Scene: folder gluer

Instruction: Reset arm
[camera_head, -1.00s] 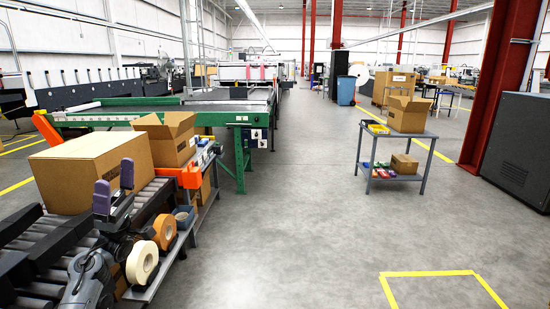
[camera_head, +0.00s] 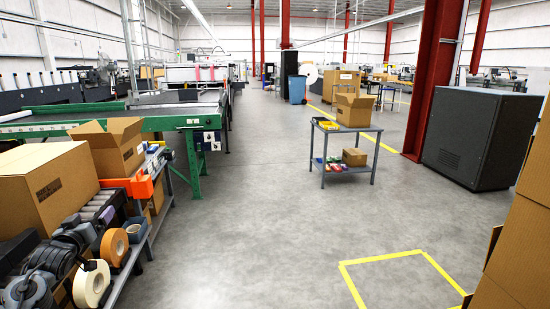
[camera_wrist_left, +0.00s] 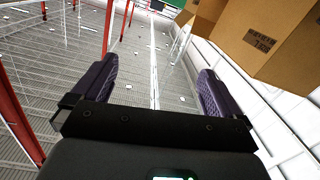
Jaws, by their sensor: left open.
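My left gripper (camera_head: 88,222) is low at the left edge of the head view, just in front of a large closed cardboard box (camera_head: 45,187) on the roller conveyor. Its fingers partly blend with the dark rollers there. In the left wrist view its two purple-padded fingers (camera_wrist_left: 157,88) stand wide apart with nothing between them, and they point up toward the ceiling. A cardboard box (camera_wrist_left: 262,40) shows beyond the right finger in that view. My right gripper is not in view.
Tape rolls (camera_head: 92,283) lie on a side shelf close to my left arm. An open box (camera_head: 112,147) stands behind them, near a green-framed machine (camera_head: 165,122). Cardboard boxes (camera_head: 515,250) stand close at right. A small cart (camera_head: 345,128) stands mid-floor; floor between is clear.

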